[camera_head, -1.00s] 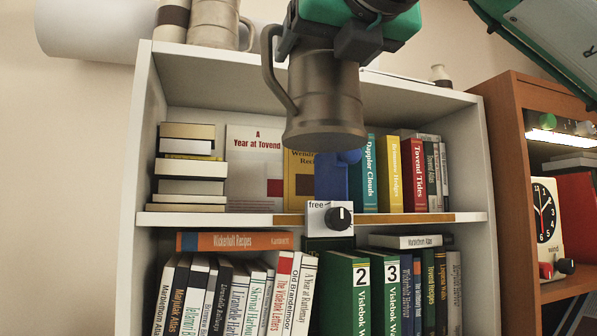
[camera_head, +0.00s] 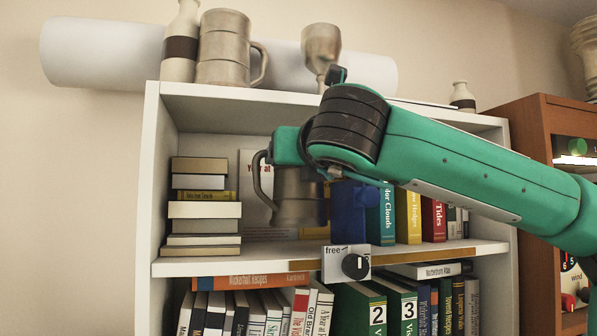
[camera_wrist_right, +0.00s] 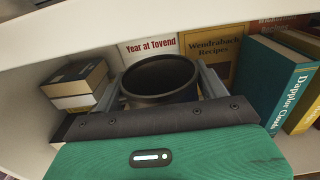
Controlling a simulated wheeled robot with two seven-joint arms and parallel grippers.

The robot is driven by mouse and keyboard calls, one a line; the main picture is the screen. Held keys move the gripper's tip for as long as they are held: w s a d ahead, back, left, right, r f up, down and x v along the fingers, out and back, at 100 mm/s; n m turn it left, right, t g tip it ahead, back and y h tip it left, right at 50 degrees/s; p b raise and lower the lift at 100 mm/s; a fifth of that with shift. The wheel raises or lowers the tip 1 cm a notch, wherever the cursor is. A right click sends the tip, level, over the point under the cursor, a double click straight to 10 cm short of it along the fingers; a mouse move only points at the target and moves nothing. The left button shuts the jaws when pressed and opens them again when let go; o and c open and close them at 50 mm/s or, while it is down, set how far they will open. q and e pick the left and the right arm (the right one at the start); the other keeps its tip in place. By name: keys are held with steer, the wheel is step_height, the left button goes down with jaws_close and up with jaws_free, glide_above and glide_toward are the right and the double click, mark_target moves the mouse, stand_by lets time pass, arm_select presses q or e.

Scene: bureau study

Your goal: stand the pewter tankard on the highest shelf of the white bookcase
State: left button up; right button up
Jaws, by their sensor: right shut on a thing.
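The pewter tankard (camera_head: 297,200) is upright in my right gripper (camera_head: 296,168), with its handle to the left. It also shows in the right wrist view (camera_wrist_right: 160,78), its dark open mouth between the two fingers (camera_wrist_right: 160,95). My right gripper is shut on it. The tankard is in front of or within the upper compartment of the white bookcase (camera_head: 148,190); its base appears above the upper shelf (camera_head: 250,262). My green arm hides part of the compartment. My left gripper is not in view.
A book stack (camera_head: 204,210) stands left of the tankard, and a blue object (camera_head: 349,212) and upright books (camera_head: 408,215) to its right. A dial marked "free" (camera_head: 345,263) is at the shelf edge. Another tankard (camera_head: 224,48), a bottle (camera_head: 181,45) and a goblet (camera_head: 321,48) stand on top.

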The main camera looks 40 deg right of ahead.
mark_target(298, 180)
steer(key=shift+s+a+f, duration=0.1)
steer(key=shift+s+f, duration=0.1)
steer(key=shift+f, duration=0.15)
step_height(298, 180, down, 2)
steer(key=shift+w+f+p, duration=0.1)
steer(key=shift+p, duration=0.8)
steer(key=shift+w+f+p, duration=0.1)
steer(key=shift+w+p, duration=0.05)
steer(key=shift+p, duration=0.25)
steer(key=shift+d+f, duration=0.2)
steer(key=shift+f, duration=0.1)
steer(key=shift+a, duration=0.1)
